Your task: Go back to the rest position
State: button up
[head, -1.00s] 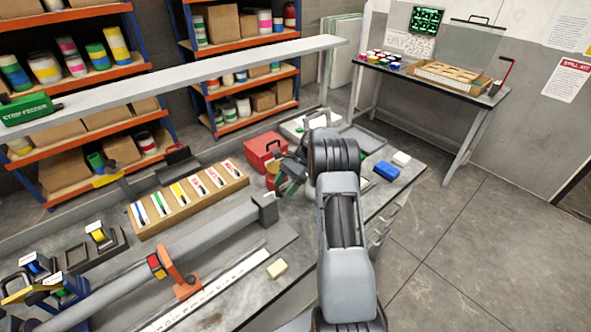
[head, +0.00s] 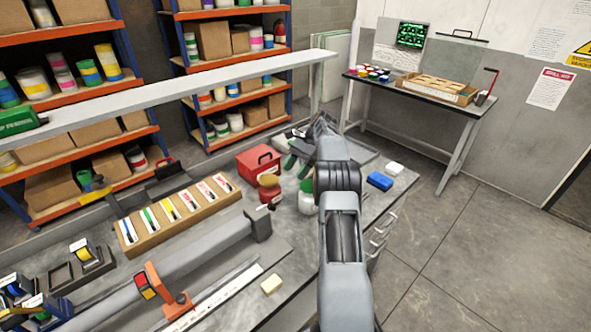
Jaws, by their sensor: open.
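My arm reaches up from the bottom of the head view over the workbench (head: 408,181). My gripper (head: 296,165) is at its far end, above the bench, pointing left and down. A red toolbox (head: 256,165) stands just left of the gripper.
A blue block (head: 380,181) lies right of my arm. A long shelf (head: 190,86) spans above the bench. The floor (head: 470,230) at right is clear.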

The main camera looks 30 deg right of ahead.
dwell(0.4)
jog(key=s+a+r+n+t+h, duration=0.2)
jog(key=s+a+r+n+h, duration=0.4)
jog(key=a+r, duration=0.6)
jog(key=s+a+f+n+t+h, duration=0.1)
jog(key=s+a+n, duration=0.3)
jog(key=s, duration=0.6)
jog(key=s+a+f+n+t+h, duration=0.1)
jog(key=s+a+f+n+t, duration=0.2)
jog(key=s, duration=0.7)
jog(key=a+n, duration=0.2)
jog(key=shift+f+n+t+h, duration=0.2)
jog(key=shift+n+t+h, duration=0.1)
jog(key=shift+n+h, duration=0.1)
